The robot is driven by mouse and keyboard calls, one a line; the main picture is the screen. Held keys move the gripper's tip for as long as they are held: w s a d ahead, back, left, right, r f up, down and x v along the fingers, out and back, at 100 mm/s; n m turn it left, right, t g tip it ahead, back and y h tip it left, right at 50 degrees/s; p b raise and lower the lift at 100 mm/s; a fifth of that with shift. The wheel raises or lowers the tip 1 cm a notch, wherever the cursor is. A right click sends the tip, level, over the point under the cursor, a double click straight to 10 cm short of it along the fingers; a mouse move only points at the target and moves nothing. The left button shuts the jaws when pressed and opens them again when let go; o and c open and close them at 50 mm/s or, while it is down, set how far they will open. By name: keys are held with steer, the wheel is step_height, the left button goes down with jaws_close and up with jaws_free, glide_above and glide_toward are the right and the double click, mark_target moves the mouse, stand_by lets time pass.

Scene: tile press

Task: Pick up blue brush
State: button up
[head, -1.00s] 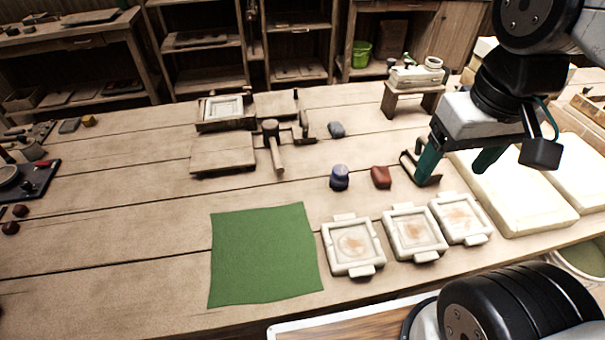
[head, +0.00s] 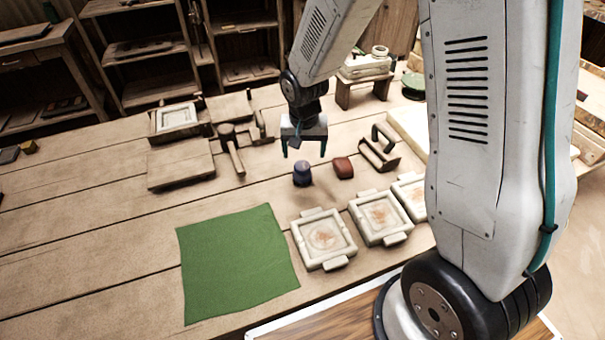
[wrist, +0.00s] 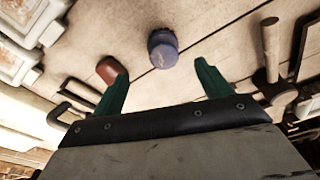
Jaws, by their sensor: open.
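The blue brush (head: 303,174), a small rounded blue-purple piece, stands on the wooden table, just left of a red-brown lump. In the wrist view the blue brush (wrist: 163,50) lies ahead of the gap between my fingertips, near the middle. My gripper (head: 304,150) is open and empty, its green fingers pointing down. In the head view it appears just above and behind the brush, apart from it. The fingers also show in the wrist view (wrist: 162,74), spread on either side of the brush's line.
The red-brown lump (head: 343,167) sits close right of the brush; a dark-handled tool (head: 380,152) is further right. White tile moulds (head: 324,238) and a green cloth (head: 235,262) lie in front. A wooden mallet (head: 232,150) lies left.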

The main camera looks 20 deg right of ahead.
mark_target(302, 165)
steer(key=f, duration=0.3)
steer(key=w+f, duration=0.1)
steer(key=f, duration=0.5)
steer(key=shift+w+f, duration=0.25)
steer(key=shift+w, duration=0.15)
steer(key=c, duration=1.1)
